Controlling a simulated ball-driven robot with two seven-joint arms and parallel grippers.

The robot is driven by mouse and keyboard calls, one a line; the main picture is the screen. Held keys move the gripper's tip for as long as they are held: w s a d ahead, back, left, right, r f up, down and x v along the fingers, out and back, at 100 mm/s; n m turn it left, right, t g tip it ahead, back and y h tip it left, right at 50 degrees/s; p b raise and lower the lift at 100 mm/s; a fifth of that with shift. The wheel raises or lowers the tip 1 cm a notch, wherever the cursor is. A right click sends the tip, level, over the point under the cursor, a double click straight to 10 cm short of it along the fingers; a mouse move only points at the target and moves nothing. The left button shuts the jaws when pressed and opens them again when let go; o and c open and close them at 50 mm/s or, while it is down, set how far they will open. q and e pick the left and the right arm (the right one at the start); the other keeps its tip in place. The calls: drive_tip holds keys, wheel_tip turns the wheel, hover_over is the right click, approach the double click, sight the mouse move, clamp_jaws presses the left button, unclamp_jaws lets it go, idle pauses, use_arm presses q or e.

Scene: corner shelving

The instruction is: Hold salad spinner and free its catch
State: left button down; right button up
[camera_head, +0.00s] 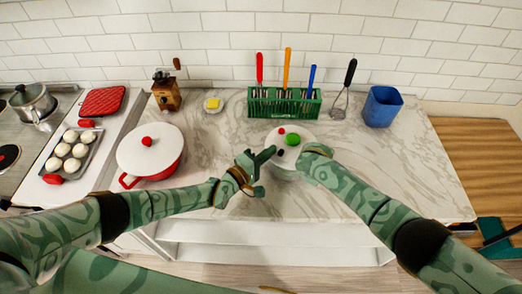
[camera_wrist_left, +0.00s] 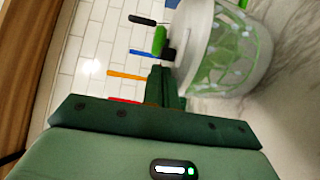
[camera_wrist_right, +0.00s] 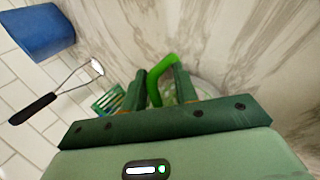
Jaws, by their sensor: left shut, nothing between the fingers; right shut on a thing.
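The salad spinner (camera_head: 291,131) stands on the counter, with a white lid, a green knob, a red spot and a small black catch (camera_head: 281,152). The left wrist view shows its clear bowl with a green basket (camera_wrist_left: 228,55) and the black catch (camera_wrist_left: 168,54). My left gripper (camera_head: 266,156) is shut and empty, its tips close by the catch; I cannot tell if they touch. My right gripper (camera_head: 306,157) is shut on the salad spinner at its right side. A bright green bent part (camera_wrist_right: 160,68) shows between its fingers; the fingers hide much of the spinner there.
A green rack (camera_head: 284,107) with coloured-handled tools stands behind the spinner. The counter right of my right arm is clear.

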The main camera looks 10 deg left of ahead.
use_arm(q)
drive_tip(key=shift+d, duration=0.1)
use_arm(e)
drive_tip(key=shift+s+f, duration=0.1)
use_arm(q)
drive_tip(key=shift+s+d, duration=0.25)
drive_tip(key=shift+d, duration=0.35)
drive_tip(key=shift+s+d, duration=0.2)
drive_tip(key=shift+d, duration=0.4)
drive_tip(key=shift+a, duration=0.15)
drive_tip(key=shift+w+a, duration=0.2)
drive_tip(key=shift+a, duration=0.1)
drive_tip(key=s+a, duration=0.7)
drive_tip(key=a, duration=0.1)
drive_tip(key=shift+s+a, duration=0.15)
drive_tip(key=shift+a, duration=0.15)
